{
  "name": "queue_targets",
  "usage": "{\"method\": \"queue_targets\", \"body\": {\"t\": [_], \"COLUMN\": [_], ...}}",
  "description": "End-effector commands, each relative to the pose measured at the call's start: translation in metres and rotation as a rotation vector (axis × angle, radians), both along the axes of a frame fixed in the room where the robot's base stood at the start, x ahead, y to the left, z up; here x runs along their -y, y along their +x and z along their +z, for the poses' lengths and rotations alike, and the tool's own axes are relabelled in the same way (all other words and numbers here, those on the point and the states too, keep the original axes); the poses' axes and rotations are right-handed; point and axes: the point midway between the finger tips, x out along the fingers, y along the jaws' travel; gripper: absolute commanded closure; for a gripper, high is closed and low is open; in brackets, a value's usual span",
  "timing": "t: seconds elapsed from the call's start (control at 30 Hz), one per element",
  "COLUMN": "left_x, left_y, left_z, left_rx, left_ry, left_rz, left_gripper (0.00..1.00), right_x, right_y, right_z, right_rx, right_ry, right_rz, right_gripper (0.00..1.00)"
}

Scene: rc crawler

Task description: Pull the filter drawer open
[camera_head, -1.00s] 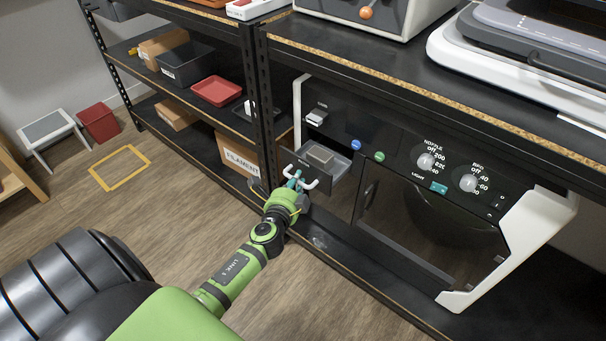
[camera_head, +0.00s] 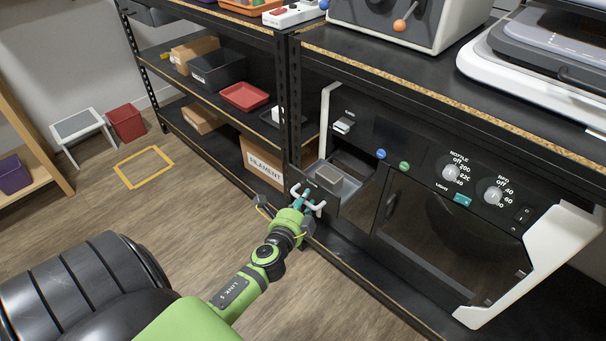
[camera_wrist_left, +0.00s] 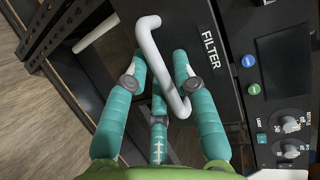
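The filter drawer (camera_head: 359,203) stands out from the left part of the black printer's front panel, with a grey block (camera_head: 338,179) in it. Its white handle (camera_head: 321,206) faces me. The wrist view shows the black drawer front marked FILTER (camera_wrist_left: 211,50) and the white handle (camera_wrist_left: 152,50). My left gripper (camera_head: 304,197) is at the handle. In the wrist view its teal fingers (camera_wrist_left: 159,66) lie on both sides of the handle bar and close around it. The exact contact is partly hidden. My right gripper is not in view.
The printer's glass door (camera_head: 440,235) and knobs (camera_head: 451,172) are right of the drawer. A shelf upright (camera_head: 294,100) and a FILAMENT box (camera_head: 263,162) are close on the left. The wooden floor (camera_head: 215,215) before the shelf is clear.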

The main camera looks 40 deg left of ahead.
Motion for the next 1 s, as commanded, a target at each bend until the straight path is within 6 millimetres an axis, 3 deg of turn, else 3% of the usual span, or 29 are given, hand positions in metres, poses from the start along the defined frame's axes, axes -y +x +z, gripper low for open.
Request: {"method": "queue_targets", "body": {"t": [0.37,0.8,1.0], "left_x": [0.001,0.027,0.035], "left_y": [-0.005,-0.084,-0.107], "left_z": [0.001,0.016,0.022], "left_rx": [0.0,-0.002,0.0], "left_ry": [0.0,-0.005,-0.002], "left_rz": [0.003,0.005,0.004], "left_gripper": [0.7,0.7,0.7], "right_x": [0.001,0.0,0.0], "right_y": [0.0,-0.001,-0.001], "right_z": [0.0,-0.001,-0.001], "right_rx": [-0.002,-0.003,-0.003], "right_ry": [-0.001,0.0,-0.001], "right_rz": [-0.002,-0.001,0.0], "right_gripper": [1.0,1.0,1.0]}}
